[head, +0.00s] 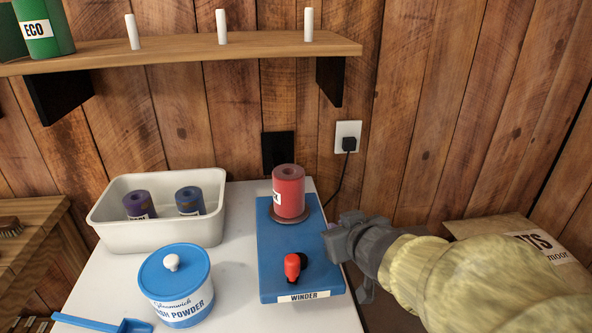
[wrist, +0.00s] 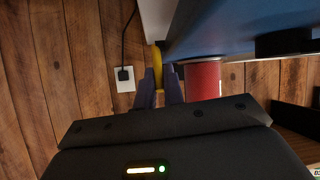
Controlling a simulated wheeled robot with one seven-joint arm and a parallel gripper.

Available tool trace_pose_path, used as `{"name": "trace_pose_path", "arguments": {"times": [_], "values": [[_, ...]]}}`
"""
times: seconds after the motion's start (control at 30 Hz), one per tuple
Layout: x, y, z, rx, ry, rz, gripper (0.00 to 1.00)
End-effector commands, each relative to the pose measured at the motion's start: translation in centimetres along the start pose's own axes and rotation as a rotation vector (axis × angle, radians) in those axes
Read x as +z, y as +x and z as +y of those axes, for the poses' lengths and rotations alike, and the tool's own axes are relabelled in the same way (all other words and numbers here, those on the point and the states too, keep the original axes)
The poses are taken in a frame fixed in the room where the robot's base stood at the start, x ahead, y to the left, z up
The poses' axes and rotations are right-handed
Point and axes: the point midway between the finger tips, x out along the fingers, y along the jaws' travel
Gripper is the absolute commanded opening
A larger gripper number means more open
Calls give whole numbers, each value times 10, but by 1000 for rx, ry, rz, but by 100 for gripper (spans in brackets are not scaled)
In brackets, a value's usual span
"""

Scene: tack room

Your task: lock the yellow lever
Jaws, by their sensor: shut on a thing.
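The yellow lever (wrist: 168,75) shows in the wrist view at the side of the blue winder (wrist: 225,30), between my fingers. In the head view it is hidden behind my gripper. My gripper (head: 332,243) is at the right side of the blue winder base (head: 283,262), its jaws shut on the yellow lever; its fingers also show in the wrist view (wrist: 161,88). A red roll (head: 289,192) stands upright on the winder's far part and shows beside the lever in the wrist view (wrist: 203,80). A red-topped knob (head: 292,266) sits near the WINDER label. I cannot tell the lever's exact angle.
A white tub (head: 155,234) holds two rolls on the left of the white table. A blue-lidded powder jar (head: 176,290) and a blue scoop (head: 100,323) are in front. A shelf (head: 180,49) with pegs hangs above. A cord runs to a wall socket (head: 348,135).

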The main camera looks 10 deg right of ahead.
Motion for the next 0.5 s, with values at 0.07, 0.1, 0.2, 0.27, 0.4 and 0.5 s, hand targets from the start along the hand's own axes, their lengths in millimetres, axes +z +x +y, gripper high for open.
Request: {"name": "trace_pose_path", "arguments": {"times": [0.07, 0.1, 0.2, 0.27, 0.4, 0.5], "values": [[1, 0, 0, -1, 0, -1, 14], [1, 0, 0, -1, 0, -1, 22], [1, 0, 0, -1, 0, -1, 31], [1, 0, 0, -1, 0, -1, 31], [0, 0, 0, 0, 0, -1, 31], [-2, -1, 0, -1, 0, -1, 31]]}}
